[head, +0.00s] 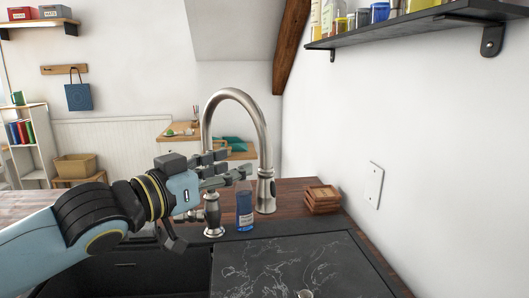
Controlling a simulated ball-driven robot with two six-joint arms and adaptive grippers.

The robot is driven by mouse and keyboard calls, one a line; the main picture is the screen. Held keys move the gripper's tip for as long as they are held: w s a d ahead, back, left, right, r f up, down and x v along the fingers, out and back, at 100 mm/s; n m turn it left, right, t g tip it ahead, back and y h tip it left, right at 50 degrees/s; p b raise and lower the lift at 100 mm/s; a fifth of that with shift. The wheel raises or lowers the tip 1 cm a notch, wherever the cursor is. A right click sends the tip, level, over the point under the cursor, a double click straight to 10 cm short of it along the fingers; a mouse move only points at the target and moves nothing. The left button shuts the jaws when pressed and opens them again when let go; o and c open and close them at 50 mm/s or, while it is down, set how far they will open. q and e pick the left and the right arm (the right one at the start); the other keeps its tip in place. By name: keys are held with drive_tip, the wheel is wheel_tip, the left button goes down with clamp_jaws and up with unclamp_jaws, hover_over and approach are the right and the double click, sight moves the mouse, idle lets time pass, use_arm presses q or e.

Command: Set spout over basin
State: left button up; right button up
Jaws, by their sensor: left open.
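A brushed-metal faucet rises from the counter, and its tall arched spout (237,93) bends over to the right. The spray head (266,190) hangs down at the right, over the side with the dark marbled slab. The dark sink basin (165,277) shows at the lower left, partly hidden by my left arm. My left gripper (236,168) is open, its fingers pointing right, in front of the faucet's upright pipe and hiding part of it. I cannot tell whether they touch the pipe. My right gripper is out of view.
A blue bottle (244,207) stands close beside the faucet base, below my left fingers. A shelf (405,22) with jars juts out at upper right.

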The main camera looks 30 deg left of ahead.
sight(261, 155)
use_arm(q)
drive_tip(key=w+b, duration=0.1)
drive_tip(key=w, duration=0.1)
drive_tip(key=w+d, duration=0.1)
drive_tip(key=shift+w+b, duration=0.35)
drive_tip(key=shift+w, duration=0.05)
drive_tip(key=w, duration=0.2)
drive_tip(key=w+d, duration=0.1)
drive_tip(key=w, duration=0.1)
drive_tip(key=shift+w, duration=0.55)
drive_tip(key=shift+w+d, duration=0.15)
drive_tip(key=shift+w, duration=0.15)
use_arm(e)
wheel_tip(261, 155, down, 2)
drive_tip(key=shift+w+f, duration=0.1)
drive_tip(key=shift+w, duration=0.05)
use_arm(q)
drive_tip(key=c, duration=0.4)
clamp_jaws()
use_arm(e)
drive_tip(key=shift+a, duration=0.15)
